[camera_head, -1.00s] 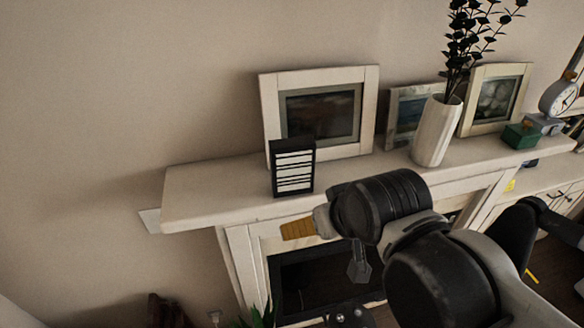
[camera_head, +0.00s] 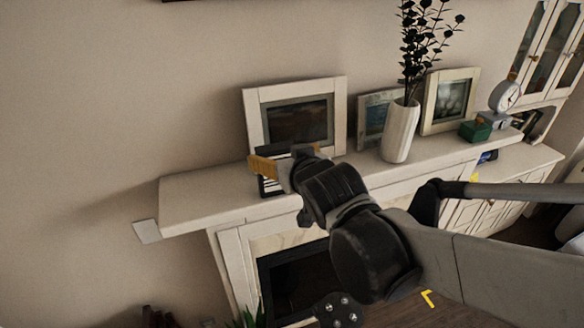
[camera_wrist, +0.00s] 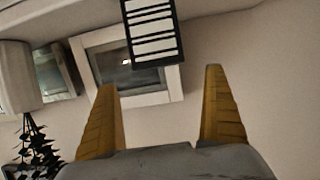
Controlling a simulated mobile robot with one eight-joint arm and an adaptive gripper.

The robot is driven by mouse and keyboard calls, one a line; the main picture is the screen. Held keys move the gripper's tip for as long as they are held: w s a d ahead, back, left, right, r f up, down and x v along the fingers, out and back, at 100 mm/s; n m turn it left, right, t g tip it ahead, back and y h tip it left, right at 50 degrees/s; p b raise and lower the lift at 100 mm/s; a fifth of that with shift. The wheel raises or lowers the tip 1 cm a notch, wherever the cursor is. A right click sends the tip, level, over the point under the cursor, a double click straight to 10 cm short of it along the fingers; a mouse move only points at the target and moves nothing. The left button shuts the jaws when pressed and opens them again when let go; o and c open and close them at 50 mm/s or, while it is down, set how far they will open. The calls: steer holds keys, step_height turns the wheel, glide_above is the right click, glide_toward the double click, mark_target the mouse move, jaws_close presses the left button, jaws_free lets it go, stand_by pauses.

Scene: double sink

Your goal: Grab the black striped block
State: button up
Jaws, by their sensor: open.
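The black striped block (camera_head: 268,185), black with white bars, stands upright on the white mantel shelf (camera_head: 190,203) in front of a framed picture. In the head view my arm and gripper hide much of it. In the wrist view the block (camera_wrist: 153,34) shows upside down at the top, beyond the fingertips and between their lines. My gripper (camera_wrist: 160,78) has two yellow fingers spread wide with nothing between them. In the head view the gripper (camera_head: 262,167) overlaps the block; the wrist view shows them apart.
A white framed picture (camera_head: 252,105) leans on the wall behind the block. To the right stand a white vase (camera_head: 400,132) with dark stems, more frames, a green box (camera_head: 475,131) and a clock (camera_head: 505,96). The shelf left of the block is clear.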

mark_target(277, 149)
steer(key=x, duration=0.4)
steer(key=shift+w+a+f, duration=0.1)
steer(key=shift+w, duration=0.1)
steer(key=p+x, duration=0.1)
steer(key=x, duration=0.4)
steer(key=shift+w, duration=0.15)
steer(key=shift+c, duration=0.3)
steer(key=c, duration=1.1)
